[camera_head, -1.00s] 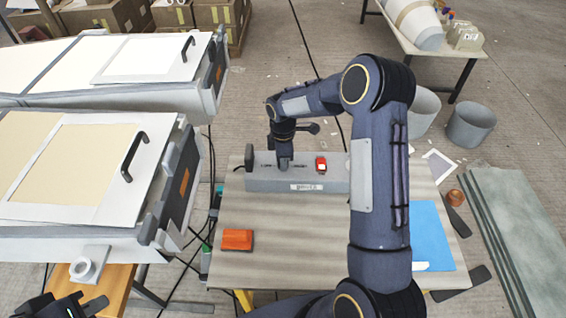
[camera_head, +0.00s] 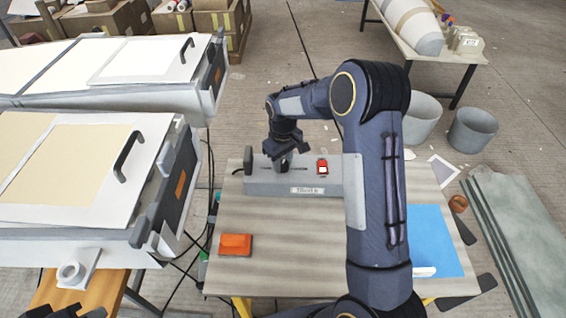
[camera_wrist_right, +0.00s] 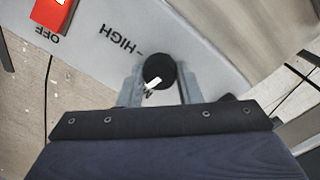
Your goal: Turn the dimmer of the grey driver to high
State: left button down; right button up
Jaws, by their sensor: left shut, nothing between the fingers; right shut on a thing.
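The grey driver (camera_head: 262,188) is a long box lying on the table, with a name label on its front. Its dimmer is a round black knob (camera_wrist_right: 159,70) with a white pointer mark, on the top face. The word HIGH is printed beside it, to its upper left in the right wrist view. My right gripper (camera_head: 283,166) is over the driver from above. In the right wrist view its fingers (camera_wrist_right: 160,82) are shut on the knob from both sides. In the head view the gripper hides the knob. My left gripper (camera_head: 80,311) is shut and empty at the bottom left edge, only partly visible.
A red switch (camera_head: 322,167) sits on the driver, with OFF lettering beside it in the right wrist view. An orange block (camera_head: 235,244) and a blue sheet (camera_head: 428,240) lie on the table (camera_head: 290,260). White moulds (camera_head: 50,235) stand on the left.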

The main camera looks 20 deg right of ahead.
aim_at(283, 164)
jog(key=m, duration=0.3)
jog(key=shift+m, duration=0.4)
jog(key=m, duration=0.3)
jog(key=shift+m, duration=0.3)
jog(key=m, duration=0.3)
jog(key=shift+m, duration=2.5)
jog(key=o, duration=1)
jog(key=shift+c, duration=0.2)
notch_tip(283, 164, up, 7)
jog(key=shift+f, duration=0.1)
jog(key=shift+r, duration=0.5)
